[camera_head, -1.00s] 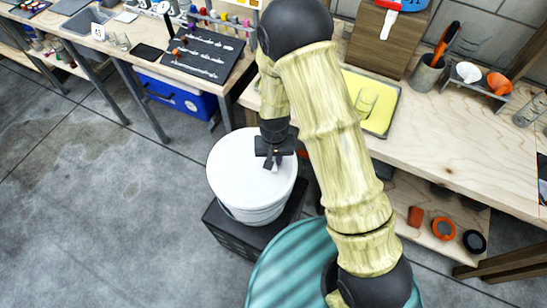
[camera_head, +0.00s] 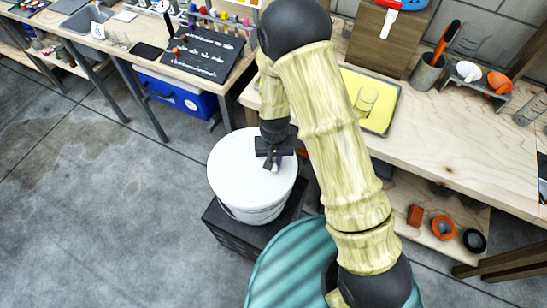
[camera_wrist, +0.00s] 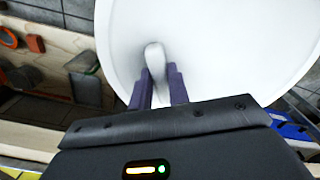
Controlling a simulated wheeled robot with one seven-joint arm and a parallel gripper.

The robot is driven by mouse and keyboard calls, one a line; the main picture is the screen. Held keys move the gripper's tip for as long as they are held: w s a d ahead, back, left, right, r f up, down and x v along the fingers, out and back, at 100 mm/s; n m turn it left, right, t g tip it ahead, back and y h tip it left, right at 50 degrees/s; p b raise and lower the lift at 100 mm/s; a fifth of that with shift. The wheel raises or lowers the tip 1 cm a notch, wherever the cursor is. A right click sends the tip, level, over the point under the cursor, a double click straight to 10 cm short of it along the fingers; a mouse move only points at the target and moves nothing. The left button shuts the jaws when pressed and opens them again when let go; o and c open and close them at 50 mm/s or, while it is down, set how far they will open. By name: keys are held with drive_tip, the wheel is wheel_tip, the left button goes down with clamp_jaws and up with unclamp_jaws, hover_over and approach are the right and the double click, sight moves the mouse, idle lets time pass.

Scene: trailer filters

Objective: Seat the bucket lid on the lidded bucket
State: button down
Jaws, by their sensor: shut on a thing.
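The white round bucket lid (camera_head: 240,165) lies over the top of the white bucket (camera_head: 255,214), and in the head view it looks about level with the rim. Whether it is fully pressed down cannot be told. My gripper (camera_head: 273,163) is above the lid and shut on its small upright handle. In the wrist view the lid (camera_wrist: 225,45) fills the upper part, and the pale handle (camera_wrist: 154,62) stands between the two dark fingers of my gripper (camera_wrist: 158,86). The bucket is hidden under the lid in the wrist view.
The bucket stands on a black box (camera_head: 237,234) on the grey floor. A wooden workbench (camera_head: 440,135) with a yellow tray (camera_head: 377,118) is to the right. A blue cooler (camera_head: 178,96) is under the far bench. The floor at left is clear.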

drive_tip(key=c, duration=0.8)
unclamp_jaws()
drive_tip(key=shift+o, duration=0.2)
drive_tip(key=shift+r, duration=0.1)
drive_tip(key=shift+r+p, duration=2.95)
drive_tip(key=shift+r, duration=0.45)
drive_tip(key=shift+w, duration=0.15)
